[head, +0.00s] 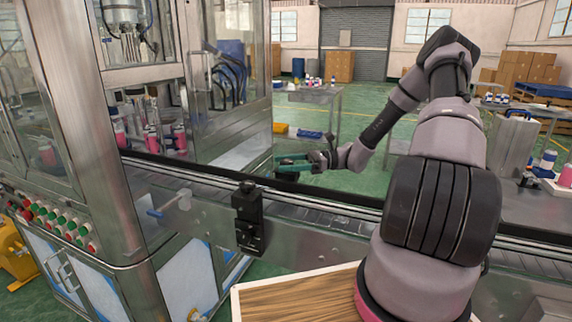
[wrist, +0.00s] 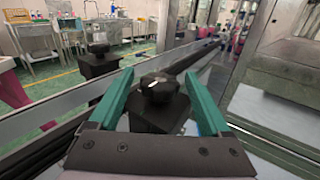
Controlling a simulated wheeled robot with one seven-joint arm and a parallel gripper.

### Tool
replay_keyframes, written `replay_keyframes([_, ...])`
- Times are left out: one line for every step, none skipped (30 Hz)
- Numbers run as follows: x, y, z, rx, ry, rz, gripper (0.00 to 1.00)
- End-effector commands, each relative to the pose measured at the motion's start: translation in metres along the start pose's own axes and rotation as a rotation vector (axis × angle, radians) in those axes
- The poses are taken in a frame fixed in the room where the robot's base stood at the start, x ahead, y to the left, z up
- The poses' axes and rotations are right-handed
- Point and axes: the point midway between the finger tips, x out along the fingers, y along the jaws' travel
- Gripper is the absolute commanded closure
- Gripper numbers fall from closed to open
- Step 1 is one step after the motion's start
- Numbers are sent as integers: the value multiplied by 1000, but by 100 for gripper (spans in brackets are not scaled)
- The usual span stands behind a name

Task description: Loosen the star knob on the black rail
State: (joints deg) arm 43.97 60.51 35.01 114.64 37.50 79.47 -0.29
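A black star knob (wrist: 158,86) on a black block (wrist: 160,115) is in the middle of the wrist view. My gripper (wrist: 160,74) has two green fingers, spread apart, one on each side of the knob. A gap shows between the knob and each finger. How far the fingertips are from it in depth I cannot tell. In the head view my gripper (head: 279,163) is over the far side of the conveyor, near the black rail (head: 330,193); the knob between its fingers is not clear there.
Another black clamp block with a knob (head: 248,214) stands on the near side of the conveyor; a similar one (wrist: 98,58) shows left in the wrist view. A glass-walled machine (head: 150,90) stands at the left. A wooden-topped surface (head: 300,297) is at the front.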

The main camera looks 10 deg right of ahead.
Motion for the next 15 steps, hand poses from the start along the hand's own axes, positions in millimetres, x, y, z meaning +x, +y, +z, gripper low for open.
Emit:
replay_keyframes([0, 0, 0, 0, 0, 0, 18])
replay_keyframes([0, 0, 0, 0, 0, 0, 18])
replay_keyframes([-1, 0, 0, 0, 0, 0, 18])
replay_keyframes([-3, 0, 0, 0, 0, -1, 18])
replay_keyframes([-5, 0, 0, 0, 0, -2, 18])
replay_keyframes([-10, -1, 0, -1, 1, -2, 18])
replay_keyframes([-14, -1, 0, -1, 1, -2, 18])
replay_keyframes([-19, -1, 0, -1, 1, -3, 18])
replay_keyframes([-26, -1, 0, -1, 1, -4, 18])
replay_keyframes([-32, -1, 0, -1, 2, -4, 18])
replay_keyframes([-38, -1, 0, -1, 1, -4, 18])
replay_keyframes([-47, -1, 0, -1, 2, -4, 18])
replay_keyframes([-54, -1, 0, 0, 1, -5, 18])
replay_keyframes([-60, -1, 0, -1, 2, -4, 18])
replay_keyframes([-68, -1, 0, -1, 0, -4, 18])
